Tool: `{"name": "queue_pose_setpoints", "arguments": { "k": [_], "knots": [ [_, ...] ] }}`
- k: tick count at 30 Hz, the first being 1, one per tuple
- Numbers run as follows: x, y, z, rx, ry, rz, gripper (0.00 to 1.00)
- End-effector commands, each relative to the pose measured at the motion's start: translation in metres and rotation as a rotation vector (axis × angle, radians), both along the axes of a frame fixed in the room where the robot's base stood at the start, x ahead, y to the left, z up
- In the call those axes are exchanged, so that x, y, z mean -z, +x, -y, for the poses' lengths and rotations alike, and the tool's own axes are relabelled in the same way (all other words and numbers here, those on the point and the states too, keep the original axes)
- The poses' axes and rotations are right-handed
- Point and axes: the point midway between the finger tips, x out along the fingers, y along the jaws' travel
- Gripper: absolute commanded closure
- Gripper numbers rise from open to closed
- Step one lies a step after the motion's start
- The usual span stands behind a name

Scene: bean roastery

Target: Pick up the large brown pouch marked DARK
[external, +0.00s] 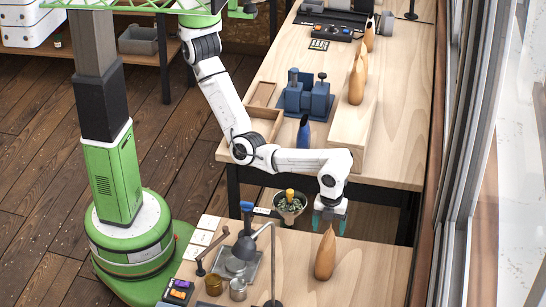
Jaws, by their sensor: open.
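A brown pouch (325,260) with a pointed top stands upright on the near wooden table. My gripper (329,222), with teal fingers pointing down, is open at the pouch's top. The pouch's tip shows close to the fingers; I cannot tell whether it is between them or touching. Two other brown pouches stand upright on the far bench, a larger one (357,82) on a raised wooden board and one farther back (369,36). No DARK marking can be read on any pouch from this view.
A blue device (306,96) stands on the far bench (400,150). Windows line the right.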

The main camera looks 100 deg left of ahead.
Motion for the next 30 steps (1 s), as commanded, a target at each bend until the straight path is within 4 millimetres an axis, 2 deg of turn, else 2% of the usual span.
{"name": "queue_pose_setpoints", "arguments": {
  "k": [8, 15, 18, 30],
  "knots": [
    [0.02, -0.001, 0.002, 0.0, 0.0, -0.001, 0.22],
    [0.054, -0.002, 0.005, -0.001, -0.001, -0.001, 0.22],
    [0.062, -0.002, 0.005, -0.001, 0.0, 0.0, 0.22],
    [0.064, -0.001, 0.004, -0.001, 0.0, 0.002, 0.22]
  ]
}}
